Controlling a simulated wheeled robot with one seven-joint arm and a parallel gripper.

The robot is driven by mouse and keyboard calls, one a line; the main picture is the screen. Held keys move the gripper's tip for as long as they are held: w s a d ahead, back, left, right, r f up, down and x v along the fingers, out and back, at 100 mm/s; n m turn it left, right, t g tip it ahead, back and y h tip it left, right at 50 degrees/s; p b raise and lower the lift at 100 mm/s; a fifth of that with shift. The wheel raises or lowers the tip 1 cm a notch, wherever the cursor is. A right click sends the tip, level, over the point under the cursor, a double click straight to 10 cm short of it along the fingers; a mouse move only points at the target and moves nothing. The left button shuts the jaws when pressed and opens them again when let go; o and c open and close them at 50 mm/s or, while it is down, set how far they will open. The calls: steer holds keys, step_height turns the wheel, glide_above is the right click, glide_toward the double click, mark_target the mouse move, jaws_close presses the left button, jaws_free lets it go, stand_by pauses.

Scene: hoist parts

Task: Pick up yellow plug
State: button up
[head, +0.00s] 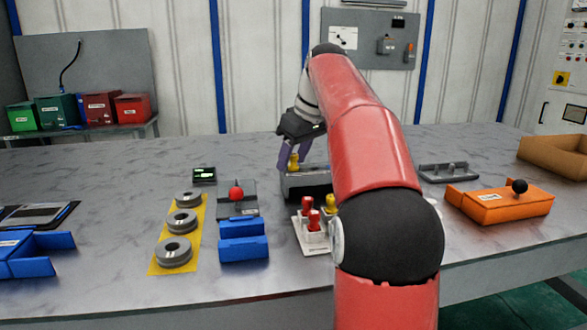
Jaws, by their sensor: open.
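A yellow plug (294,160) stands upright at the back of a grey block (302,186) on the table. My gripper (291,163) is open, with its purple fingers pointing down around or just beside this plug; I cannot tell whether they touch it. Another yellow plug (331,203) stands on a white tray (300,233) nearer to me, partly hidden by my red arm. Two red plugs stand on the same tray, one of them in front (314,220).
Left of the tray are a blue bin (243,247), a red-knobbed box (236,191) and several grey rings on a yellow mat (160,262). An orange box (500,205) and a grey rack (449,172) stand right. My arm hides the middle.

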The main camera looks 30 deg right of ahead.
jaws_close()
